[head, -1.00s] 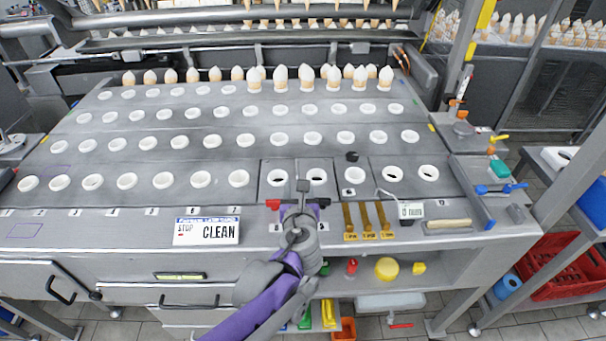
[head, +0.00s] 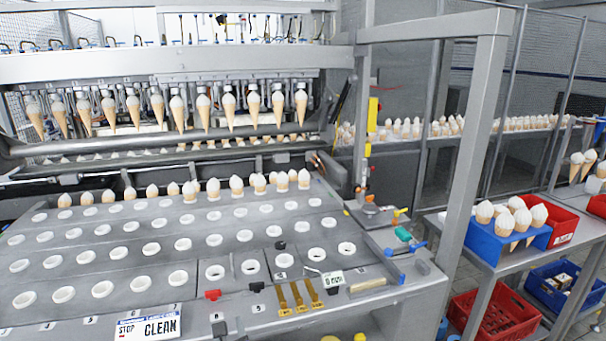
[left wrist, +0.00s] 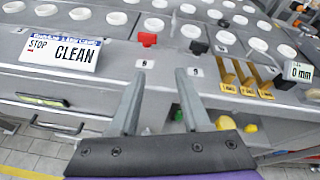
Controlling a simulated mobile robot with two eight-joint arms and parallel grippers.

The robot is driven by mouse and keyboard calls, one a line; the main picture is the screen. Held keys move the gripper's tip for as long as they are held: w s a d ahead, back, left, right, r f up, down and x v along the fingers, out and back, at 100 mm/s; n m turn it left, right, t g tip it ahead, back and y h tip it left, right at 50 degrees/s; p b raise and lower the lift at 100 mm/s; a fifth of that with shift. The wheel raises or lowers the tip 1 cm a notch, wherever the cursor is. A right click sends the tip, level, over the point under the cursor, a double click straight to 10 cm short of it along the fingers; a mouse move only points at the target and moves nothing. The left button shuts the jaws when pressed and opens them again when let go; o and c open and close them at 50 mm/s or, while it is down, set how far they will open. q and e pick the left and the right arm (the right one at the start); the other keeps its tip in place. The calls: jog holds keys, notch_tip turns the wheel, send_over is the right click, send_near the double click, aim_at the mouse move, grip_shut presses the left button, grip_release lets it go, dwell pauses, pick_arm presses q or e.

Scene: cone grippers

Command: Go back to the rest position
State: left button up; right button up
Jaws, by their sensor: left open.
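My left gripper (left wrist: 163,100) shows in the left wrist view. Its two grey fingers are apart with nothing between them, in front of the machine's front edge. The fingers point toward the red switch (left wrist: 147,39) and the black switch (left wrist: 199,47) on the front panel. In the head view neither gripper shows. The machine's grey table (head: 200,262) carries rows of white ring holders, with a row of white-topped cones (head: 236,184) at its back. My right gripper is in neither view.
A STOP CLEAN sign (head: 148,325) stands at the front left of the table. Yellow levers (head: 298,297) stick out at the front. A grey post (head: 470,170) rises at right. Beyond it, a blue holder with cones (head: 510,236) sits on a side table, and a red crate (head: 495,315) is below.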

pick_arm(q)
jog(key=s+a+f+n+g+p, duration=0.25)
jog(key=s+a+n+g, duration=0.3)
jog(key=s+n, duration=0.85)
jog(key=s+d+f+n+g+h+p, duration=0.1)
jog(key=s+n, duration=0.3)
jog(key=n, duration=0.4)
jog(key=s+d+f+n+g+h, duration=0.1)
jog(key=s+d+f+n+h, duration=0.1)
jog(key=n, duration=0.5)
jog(key=s+f+h, duration=0.1)
jog(key=s, duration=0.1)
jog(key=shift+s+d+n+h+p, duration=0.3)
jog(key=shift+s+n+p, duration=0.05)
jog(key=shift+s+n, duration=0.05)
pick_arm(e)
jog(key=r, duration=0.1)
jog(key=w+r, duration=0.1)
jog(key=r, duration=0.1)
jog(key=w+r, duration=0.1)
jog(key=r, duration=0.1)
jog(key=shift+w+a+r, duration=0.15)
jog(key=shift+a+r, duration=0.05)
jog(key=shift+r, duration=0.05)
